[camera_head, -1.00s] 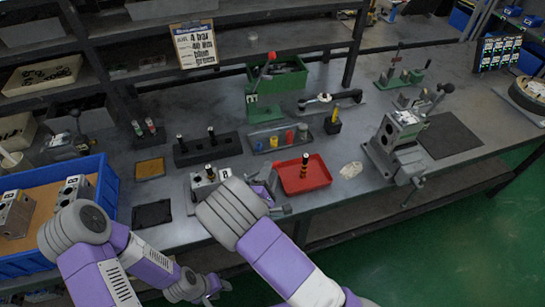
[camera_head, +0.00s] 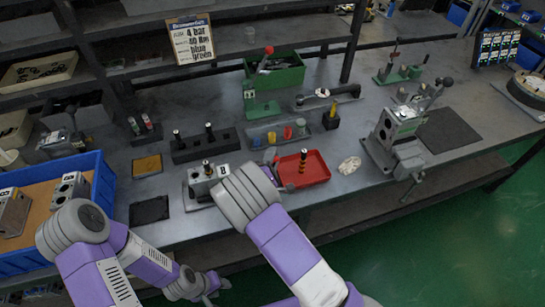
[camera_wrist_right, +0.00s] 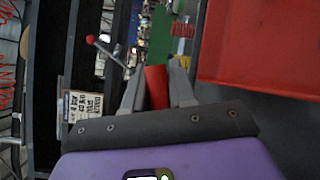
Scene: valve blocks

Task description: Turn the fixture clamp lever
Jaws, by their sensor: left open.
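A small grey fixture (camera_head: 190,198) with a metal block (camera_head: 205,180) stands at the front of the bench, left of the red tray. My right gripper (camera_head: 270,171) is between them, partly hidden behind my right arm. In the right wrist view, its two fingers (camera_wrist_right: 157,92) are on either side of a red handle-like piece (camera_wrist_right: 156,84) and appear closed on it. How the piece joins the fixture is hidden. My left gripper (camera_head: 219,287) is low in front of the bench, away from the fixture, open and empty.
The red tray (camera_head: 318,170) holds an upright dark part. A blue crate (camera_head: 103,185) is at left. The bench front is partly clear.

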